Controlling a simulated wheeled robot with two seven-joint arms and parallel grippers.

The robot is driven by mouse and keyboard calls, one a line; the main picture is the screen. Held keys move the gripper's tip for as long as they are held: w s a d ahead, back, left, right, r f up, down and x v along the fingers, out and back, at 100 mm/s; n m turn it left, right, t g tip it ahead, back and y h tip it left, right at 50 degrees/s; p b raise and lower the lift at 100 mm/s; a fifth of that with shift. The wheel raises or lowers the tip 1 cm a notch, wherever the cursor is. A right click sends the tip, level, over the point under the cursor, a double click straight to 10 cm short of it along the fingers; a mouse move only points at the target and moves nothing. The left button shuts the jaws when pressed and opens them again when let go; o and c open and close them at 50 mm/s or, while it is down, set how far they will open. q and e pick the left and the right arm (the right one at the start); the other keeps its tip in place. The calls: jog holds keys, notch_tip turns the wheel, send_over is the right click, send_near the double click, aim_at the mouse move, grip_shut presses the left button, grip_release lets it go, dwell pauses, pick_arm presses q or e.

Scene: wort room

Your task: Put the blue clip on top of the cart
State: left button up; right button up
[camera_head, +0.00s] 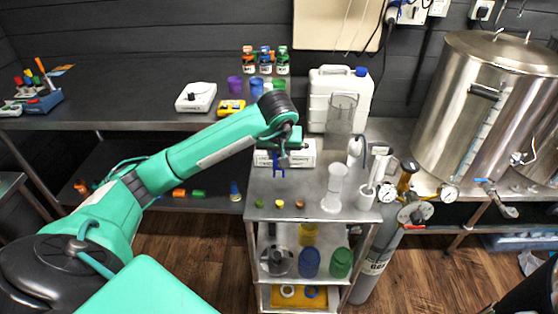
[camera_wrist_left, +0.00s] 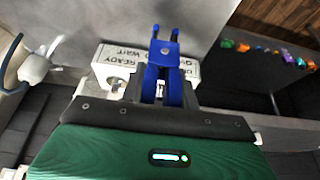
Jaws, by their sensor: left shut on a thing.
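My left gripper (camera_head: 280,157) is shut on the blue clip (camera_head: 278,172) and holds it pointing down over the rear part of the cart's top (camera_head: 262,190). In the left wrist view the blue clip (camera_wrist_left: 163,60) sits between the dark fingers of the left gripper (camera_wrist_left: 163,92), its two prongs pointing away from the jaws. The clip looks apart from the metal surface, but its exact height is hard to tell. My right gripper is not in view.
A white box (camera_head: 304,155) with lettering stands behind the clip. A steel kettle (camera_head: 467,110) stands right.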

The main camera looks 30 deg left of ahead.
pick_arm(q)
notch_tip(320, 180, down, 3)
jog(key=shift+r, duration=0.2)
jog(key=shift+f, duration=0.2)
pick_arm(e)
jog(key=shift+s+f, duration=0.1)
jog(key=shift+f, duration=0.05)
pick_arm(q)
jog(key=o, duration=1)
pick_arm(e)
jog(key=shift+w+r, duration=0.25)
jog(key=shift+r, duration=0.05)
pick_arm(q)
jog(key=shift+r, duration=0.1)
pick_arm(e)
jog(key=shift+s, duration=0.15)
pick_arm(q)
jog(key=v, duration=0.3)
jog(key=shift+r, duration=0.15)
jog(key=v, duration=0.8)
jog(key=shift+s+d+r, duration=0.1)
jog(key=shift+r, duration=0.2)
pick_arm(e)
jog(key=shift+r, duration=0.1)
